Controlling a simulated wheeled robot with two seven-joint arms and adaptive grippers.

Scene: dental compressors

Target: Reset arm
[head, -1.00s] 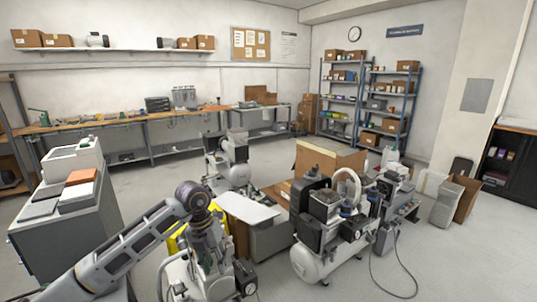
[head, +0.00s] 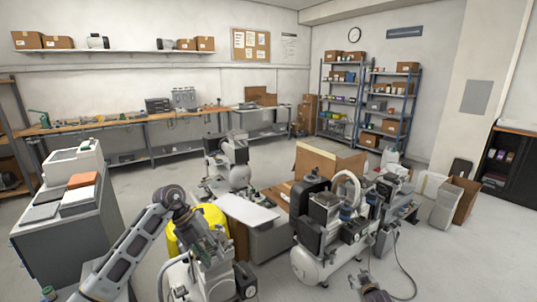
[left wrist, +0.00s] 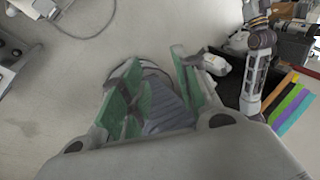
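My left arm comes in from the lower left of the head view and bends down at the joint in front of the yellow bin. Its gripper (head: 217,236) is hard to make out against the compressor parts behind it. In the left wrist view the left gripper's green fingers (left wrist: 160,95) stand apart with nothing visibly held between them. The tip of my right gripper (head: 370,287) shows at the bottom edge of the head view, right of the middle compressor (head: 318,240). It is small and dark, so its opening is unclear.
A yellow bin (head: 212,216) and a small compressor (head: 212,278) stand close to my left arm. A grey cabinet (head: 60,250) is at the left. A black cable (head: 398,270) lies on the floor at the right. Open floor lies before the workbench (head: 130,122).

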